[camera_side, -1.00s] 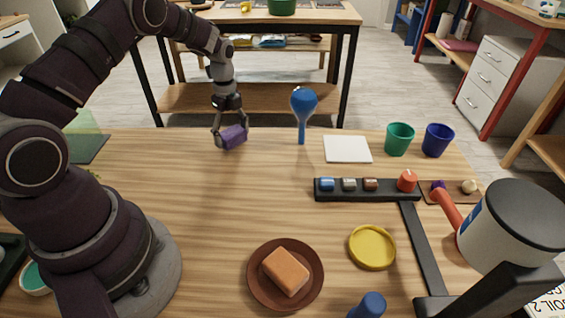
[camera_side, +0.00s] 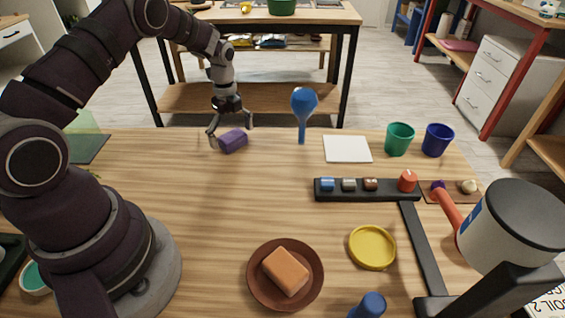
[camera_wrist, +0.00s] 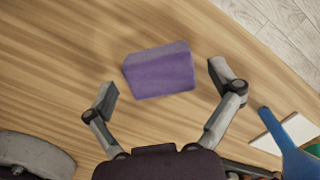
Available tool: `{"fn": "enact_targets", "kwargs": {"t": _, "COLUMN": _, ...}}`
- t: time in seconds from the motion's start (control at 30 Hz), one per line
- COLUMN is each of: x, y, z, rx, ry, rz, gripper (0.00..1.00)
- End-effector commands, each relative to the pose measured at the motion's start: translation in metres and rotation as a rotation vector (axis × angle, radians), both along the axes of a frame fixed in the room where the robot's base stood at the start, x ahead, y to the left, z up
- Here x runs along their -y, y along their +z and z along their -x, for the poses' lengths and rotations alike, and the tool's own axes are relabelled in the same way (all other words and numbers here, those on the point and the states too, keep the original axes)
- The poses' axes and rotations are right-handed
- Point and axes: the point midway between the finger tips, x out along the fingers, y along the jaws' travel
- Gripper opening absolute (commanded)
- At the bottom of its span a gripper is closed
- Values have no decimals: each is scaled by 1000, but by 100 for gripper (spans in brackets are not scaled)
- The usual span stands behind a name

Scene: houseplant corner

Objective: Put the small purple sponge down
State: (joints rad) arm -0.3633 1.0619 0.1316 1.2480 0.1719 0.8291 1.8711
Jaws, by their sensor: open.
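The small purple sponge (camera_side: 233,141) lies on the wooden table (camera_side: 190,215) near its back edge, left of the blue scoop. In the wrist view the sponge (camera_wrist: 160,71) sits between and a little beyond my two fingertips, with wood showing on both sides of it. My gripper (camera_side: 231,131) is open around the sponge, with a gap to each finger. It also shows in the wrist view (camera_wrist: 163,84), fingers spread wide and holding nothing.
A blue scoop (camera_side: 303,104) stands close right of my gripper, with a white square (camera_side: 348,149) and green (camera_side: 399,139) and blue cups (camera_side: 437,140) farther right. An orange sponge (camera_side: 285,271) lies on a brown saucer (camera_side: 256,290). The middle of the table is clear.

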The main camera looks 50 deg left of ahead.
Motion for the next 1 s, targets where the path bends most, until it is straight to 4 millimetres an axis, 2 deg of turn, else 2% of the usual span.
{"fn": "enact_targets", "kwargs": {"t": 0.3, "x": -1, "y": 79, "z": -1, "rx": 8, "ry": -1, "rz": -3, "gripper": 90}}
{"fn": "enact_targets", "kwargs": {"t": 0.4, "x": -1, "y": 100, "z": -1, "rx": 7, "ry": 0, "rz": -2, "gripper": 90}}
{"fn": "enact_targets", "kwargs": {"t": 0.63, "x": 7, "y": 128, "z": 1, "rx": 23, "ry": 54, "rz": -1, "gripper": 90}}
{"fn": "enact_targets", "kwargs": {"t": 0.73, "x": 28, "y": 157, "z": 7, "rx": 88, "ry": 239, "rz": 9, "gripper": 90}}
{"fn": "enact_targets", "kwargs": {"t": 0.83, "x": 60, "y": 188, "z": 25, "rx": 171, "ry": 506, "rz": 47, "gripper": 90}}
{"fn": "enact_targets", "kwargs": {"t": 0.9, "x": 82, "y": 204, "z": 44, "rx": 228, "ry": 706, "rz": 90, "gripper": 90}}
{"fn": "enact_targets", "kwargs": {"t": 1.0, "x": 109, "y": 217, "z": 78, "rx": 300, "ry": 994, "rz": 173, "gripper": 90}}
